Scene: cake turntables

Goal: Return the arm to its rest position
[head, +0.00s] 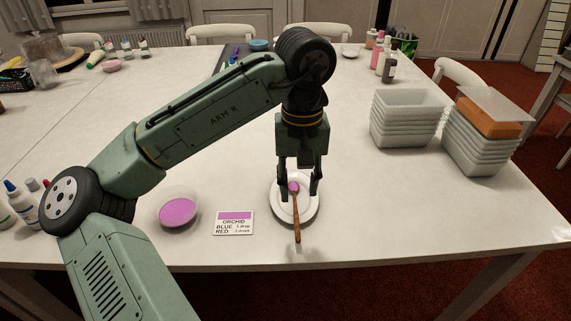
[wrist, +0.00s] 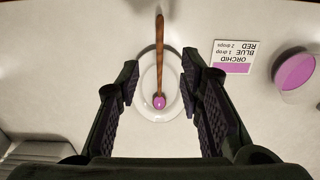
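My gripper (head: 299,190) is at the end of my green arm, pointing down above a small white plate (head: 310,212). In the wrist view my gripper (wrist: 161,80) has its two fingers wide apart with nothing held between them. A wooden spoon (head: 297,218) with a pink-purple tip lies across the plate, its handle reaching over the plate's rim toward the table's front edge. In the wrist view the spoon (wrist: 160,60) shows between and below the fingers, apart from both.
A bowl of pink-purple stuff (head: 178,209) and an ORCHID card (head: 233,222) are left of the plate. Stacked grey tubs (head: 405,120) and more tubs with an orange block (head: 487,122) stand at right. Bottles (head: 20,200) are at far left. The table right of the plate is clear.

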